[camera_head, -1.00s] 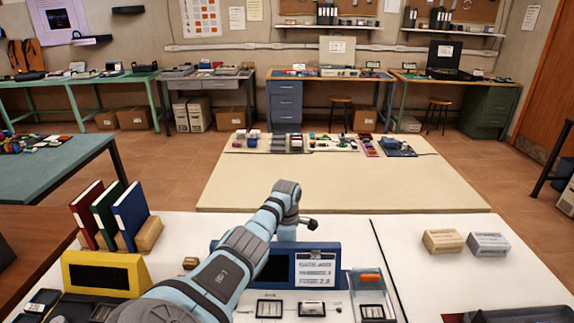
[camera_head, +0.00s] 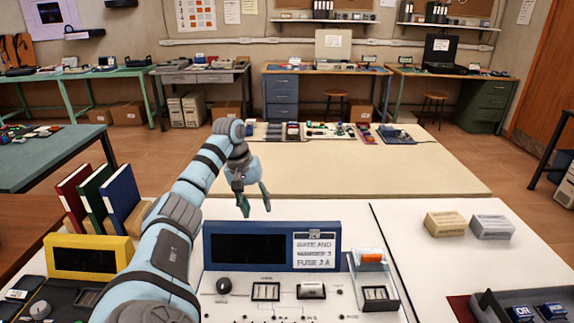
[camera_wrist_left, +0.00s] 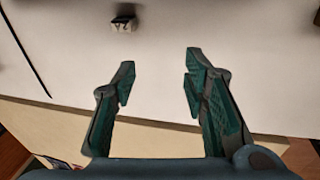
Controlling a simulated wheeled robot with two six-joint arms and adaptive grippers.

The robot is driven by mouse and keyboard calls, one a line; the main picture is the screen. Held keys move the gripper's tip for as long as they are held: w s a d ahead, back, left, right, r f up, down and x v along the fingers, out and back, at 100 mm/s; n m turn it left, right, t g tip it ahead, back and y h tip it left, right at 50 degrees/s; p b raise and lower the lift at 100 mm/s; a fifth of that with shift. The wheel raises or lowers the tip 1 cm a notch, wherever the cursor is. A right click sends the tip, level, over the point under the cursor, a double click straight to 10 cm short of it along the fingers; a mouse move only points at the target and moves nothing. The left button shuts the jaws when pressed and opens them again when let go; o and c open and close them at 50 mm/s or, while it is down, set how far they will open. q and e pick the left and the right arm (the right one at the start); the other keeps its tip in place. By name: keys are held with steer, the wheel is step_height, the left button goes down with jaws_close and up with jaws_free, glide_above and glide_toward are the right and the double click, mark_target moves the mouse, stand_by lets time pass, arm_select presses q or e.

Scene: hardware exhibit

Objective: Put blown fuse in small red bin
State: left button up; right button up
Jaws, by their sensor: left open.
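My left gripper (camera_head: 255,205) is open and empty in the head view, hanging above the back edge of the white bench, behind the blue-framed panel (camera_head: 220,265). In the left wrist view its two green-padded fingers (camera_wrist_left: 160,80) stand apart with nothing between them. My right gripper is out of view.
Red, green and blue binders (camera_head: 121,195) and a yellow-framed display (camera_head: 85,275) stand at the left. A beige box (camera_head: 445,224) and a grey box (camera_head: 491,227) sit on the right bench. A small grey block (camera_wrist_left: 122,25) shows in the left wrist view. Much of the right bench is clear.

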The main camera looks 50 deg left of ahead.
arm_select(q)
steer(key=w+d+r+m+t+h, duration=0.1)
steer(key=d+r+m+h, duration=0.2)
steer(key=m, duration=1.1)
steer(key=w+d+f+m+b, duration=0.1)
steer(key=f, duration=0.3)
steer(key=w+d+f+m+b, duration=0.1)
steer(key=w+f, duration=0.1)
steer(key=f, duration=0.3)
steer(key=w+d+f+m+y+b, duration=0.1)
steer(key=f, duration=0.4)
steer(key=shift+w+d+m, duration=0.35)
steer(key=shift+d+m, duration=0.05)
jaws_close()
